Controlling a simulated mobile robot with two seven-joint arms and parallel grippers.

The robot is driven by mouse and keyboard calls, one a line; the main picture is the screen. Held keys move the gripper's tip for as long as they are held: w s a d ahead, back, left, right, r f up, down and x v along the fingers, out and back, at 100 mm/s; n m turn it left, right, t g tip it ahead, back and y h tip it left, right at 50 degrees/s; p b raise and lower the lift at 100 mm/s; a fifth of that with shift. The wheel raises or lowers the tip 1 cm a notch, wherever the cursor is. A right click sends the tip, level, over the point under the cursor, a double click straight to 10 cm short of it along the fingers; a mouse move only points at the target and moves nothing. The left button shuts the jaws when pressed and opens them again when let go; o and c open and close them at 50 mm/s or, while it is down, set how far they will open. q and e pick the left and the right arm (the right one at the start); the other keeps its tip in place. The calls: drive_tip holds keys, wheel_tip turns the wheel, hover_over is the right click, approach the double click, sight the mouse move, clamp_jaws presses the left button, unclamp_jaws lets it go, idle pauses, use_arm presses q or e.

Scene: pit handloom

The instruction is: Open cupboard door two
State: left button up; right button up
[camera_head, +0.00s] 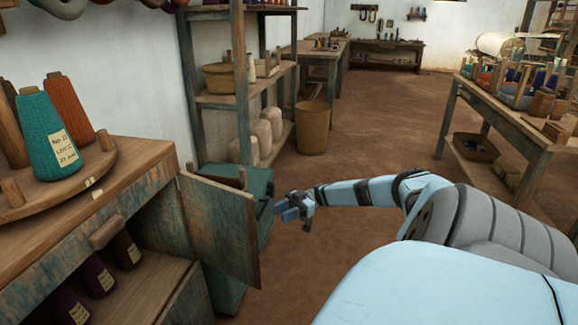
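A wooden cupboard (150,165) with worn blue-green paint stands at the left. One of its doors (222,232) stands swung out from the front, and the inside beside it is partly visible. Dark purple yarn cones (125,250) stand on a shelf inside. I cannot tell which door is number two. A wooden handle (108,232) juts out below the cupboard top. My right gripper (289,212) is just right of the open door's free edge, apparently apart from it and holding nothing visible. Its finger opening is too small to tell. My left gripper is not in view.
A green chest (259,185) stands just behind the open door. Teal and orange yarn cones (50,130) stand on a round wooden board on the cupboard. A shelf rack (225,101) and a bin (312,128) stand behind. A work table (505,122) is at right; the floor between is clear.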

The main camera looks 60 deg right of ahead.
drive_tip(key=v, duration=0.2)
drive_tip(key=shift+s+d, duration=0.15)
drive_tip(key=shift+d, duration=0.15)
idle(0.3)
